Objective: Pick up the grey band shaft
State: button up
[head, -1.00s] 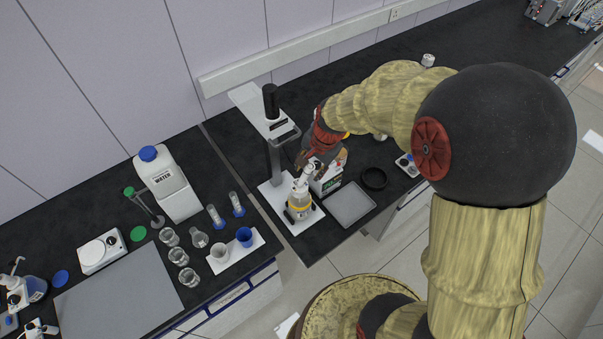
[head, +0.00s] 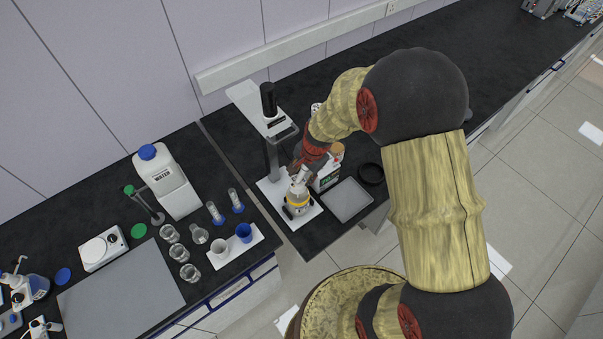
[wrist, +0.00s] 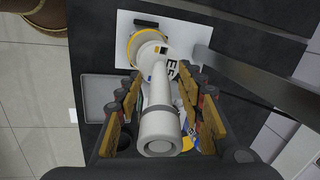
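A pale grey-white shaft (wrist: 160,125) with a ringed, hollow-looking end stands up toward the camera in the wrist view. It rises from the white vessel with a yellow band (wrist: 147,45), which shows in the head view (head: 297,202) on the stand's white base plate. My gripper (wrist: 161,82) has its brown-padded fingers on either side of the shaft, with gaps showing, so it looks open around it. In the head view my gripper (head: 308,168) is right above the vessel, and the shaft is mostly hidden there.
The stand's post (head: 272,155) and black-topped head (head: 268,100) rise close beside my gripper. A boxed device (head: 327,178), a grey tray (head: 347,200) and a black ring (head: 370,173) lie to the right. Glassware and a water container (head: 167,182) stand on the left bench.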

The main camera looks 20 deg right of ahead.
jog(key=c, duration=0.3)
grip_shut()
dwell(0.5)
